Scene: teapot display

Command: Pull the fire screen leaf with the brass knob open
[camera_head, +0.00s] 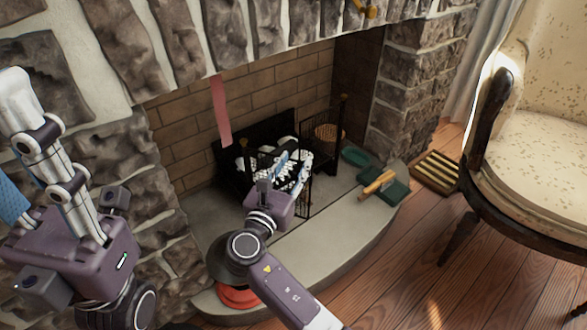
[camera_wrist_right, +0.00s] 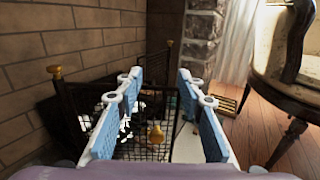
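The fire screen is black mesh standing in the hearth. In the right wrist view its leaf (camera_wrist_right: 148,105) with the small brass knob (camera_wrist_right: 156,135) lies straight ahead, seen between my fingers. In the head view part of the screen (camera_head: 304,196) shows beside my right gripper; the knob there is hidden or too small to tell. My right gripper (camera_wrist_right: 160,78) is open, with blue pads on both sides of the knob and nothing between them that I can see held. In the head view my left gripper (camera_head: 12,203) is only partly visible at the left edge, empty-looking.
White logs (camera_head: 290,172) lie behind the screen. A brass finial (camera_wrist_right: 55,72) tops a post at left. A slatted floor vent (camera_head: 437,168) and armchair (camera_head: 530,160) stand right.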

